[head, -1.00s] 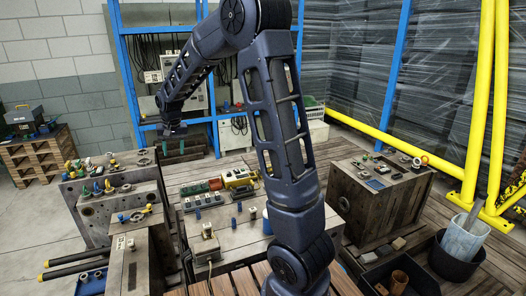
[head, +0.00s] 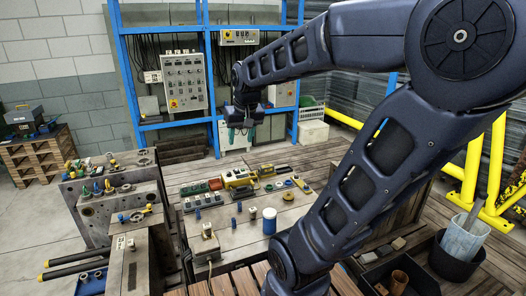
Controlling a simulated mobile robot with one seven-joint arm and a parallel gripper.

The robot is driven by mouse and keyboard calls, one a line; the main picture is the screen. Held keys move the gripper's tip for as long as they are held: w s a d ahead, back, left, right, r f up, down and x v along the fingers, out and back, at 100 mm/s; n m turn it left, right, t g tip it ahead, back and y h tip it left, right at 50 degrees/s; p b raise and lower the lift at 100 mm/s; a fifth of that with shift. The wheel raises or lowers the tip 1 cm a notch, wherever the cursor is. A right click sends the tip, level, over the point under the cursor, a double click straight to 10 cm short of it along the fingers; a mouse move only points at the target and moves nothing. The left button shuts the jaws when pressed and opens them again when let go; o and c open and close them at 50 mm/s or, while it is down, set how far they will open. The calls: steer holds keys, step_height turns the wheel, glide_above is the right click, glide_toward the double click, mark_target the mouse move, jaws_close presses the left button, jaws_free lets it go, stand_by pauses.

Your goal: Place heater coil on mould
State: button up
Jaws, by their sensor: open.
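My gripper (head: 240,133) hangs open, pointing down, in the upper middle of the head view. It appears to be above the far part of the work table, with nothing visible between its fingers. A large steel mould block (head: 112,203) stands at the left, with several small fittings on its top. I cannot single out the heater coil for certain. A small round brownish piece (head: 288,197) lies on the table, but it is too small to tell what it is.
A blue rack (head: 214,75) with control boxes stands behind. Black bins and yellow rails (head: 470,165) are at the right.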

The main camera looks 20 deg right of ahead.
steer(key=s+d+f, duration=0.1)
steer(key=s+d, duration=0.2)
steer(key=s, duration=0.6)
steer(key=shift+s+d+f+t, duration=0.2)
steer(key=shift+d+f+t, duration=0.1)
